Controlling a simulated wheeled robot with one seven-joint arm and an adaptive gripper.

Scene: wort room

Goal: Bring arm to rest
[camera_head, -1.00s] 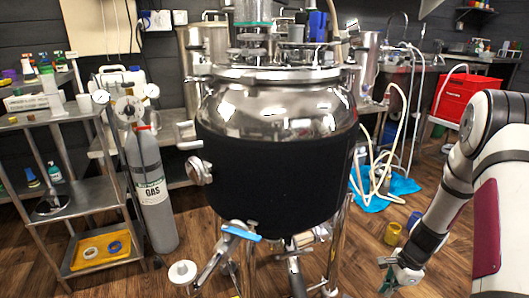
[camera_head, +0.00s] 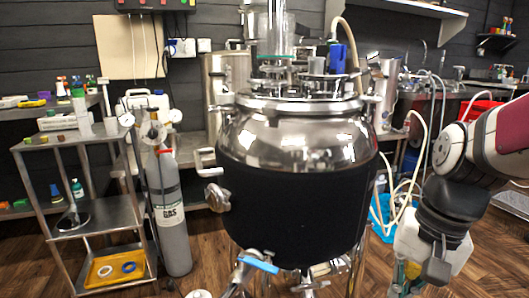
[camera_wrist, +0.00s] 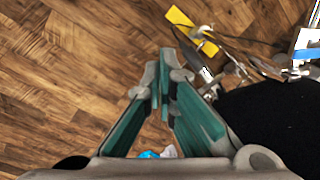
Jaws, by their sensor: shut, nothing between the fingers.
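My gripper (camera_wrist: 164,82) is in the wrist view, its teal fingers drawn together with nothing between the tips. It points down over the wooden floor (camera_wrist: 60,80). In the head view my gripper (camera_head: 405,274) hangs at the lower right, in front of the floor and partly cut off by the frame's bottom edge. My arm is bent in from the right edge, its wrist just right of the black-jacketed steel tank (camera_head: 290,195). In the wrist view the tank's black jacket (camera_wrist: 275,125) lies to the right of the fingers.
A grey gas cylinder (camera_head: 172,215) and a steel shelf cart (camera_head: 105,215) stand left of the tank. The blue-handled valve (camera_head: 258,265) juts out below it. White hoses and a blue sheet (camera_head: 378,212) lie behind my arm. A yellow piece (camera_wrist: 190,28) shows in the wrist view.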

